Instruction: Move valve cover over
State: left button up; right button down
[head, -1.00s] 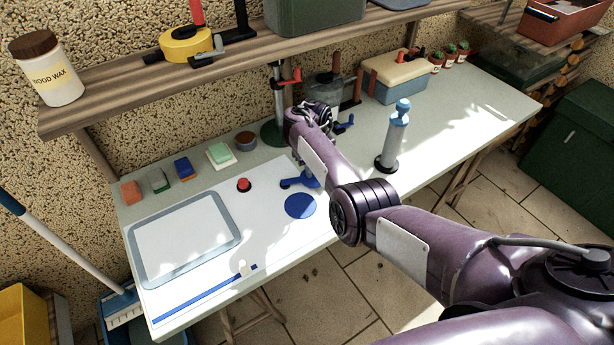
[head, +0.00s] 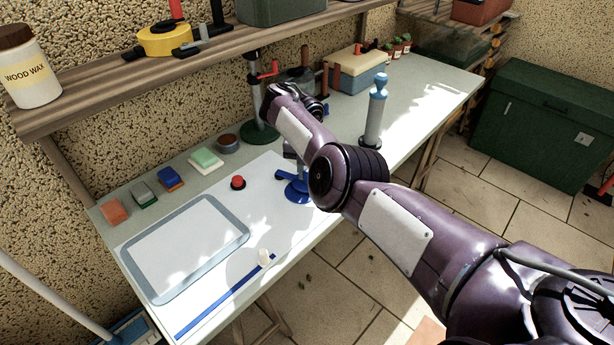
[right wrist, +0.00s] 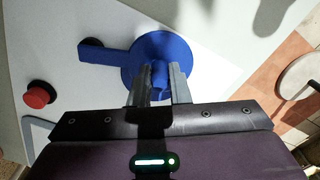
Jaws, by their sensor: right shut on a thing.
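The blue valve cover (right wrist: 165,46) is a round disc with a short arm reaching left to a dark pivot (right wrist: 92,43) in the right wrist view. It lies on the white panel; in the head view the cover (head: 296,192) is partly hidden by my right arm. My right gripper (right wrist: 159,88) is above the disc, its two fingers closed on the upright blue knob of the cover. No separate blue circle shows beside the cover. My left gripper is not in view.
A red button (head: 238,182) is left of the cover. A blue-grey bottle-shaped object (head: 375,115) stands to the right. A green-based stand (head: 261,133) is behind.

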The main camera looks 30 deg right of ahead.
aim_at(301, 187)
jog(key=shift+s+a+r+m, duration=0.15)
jog(key=shift+s+a+m, duration=0.2)
jog(key=shift+a+m, duration=0.55)
jog(key=shift+s+a+m+p, duration=0.1)
jog(key=shift+s+m+p, duration=0.05)
jog(key=shift+m+p, duration=0.4)
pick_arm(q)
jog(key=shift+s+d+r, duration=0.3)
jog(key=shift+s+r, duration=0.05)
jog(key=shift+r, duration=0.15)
pick_arm(e)
jog(key=shift+a+m, duration=0.15)
jog(key=shift+m, duration=0.2)
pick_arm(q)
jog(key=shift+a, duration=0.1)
pick_arm(e)
jog(key=shift+s, duration=0.1)
jog(key=c, duration=1.3)
grip_release()
jog(key=shift+c, duration=0.2)
pick_arm(q)
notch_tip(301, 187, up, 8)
jog(key=p, duration=0.7)
jog(key=shift+p, duration=0.4)
pick_arm(e)
notch_tip(301, 187, up, 8)
jog(key=shift+f, duration=0.2)
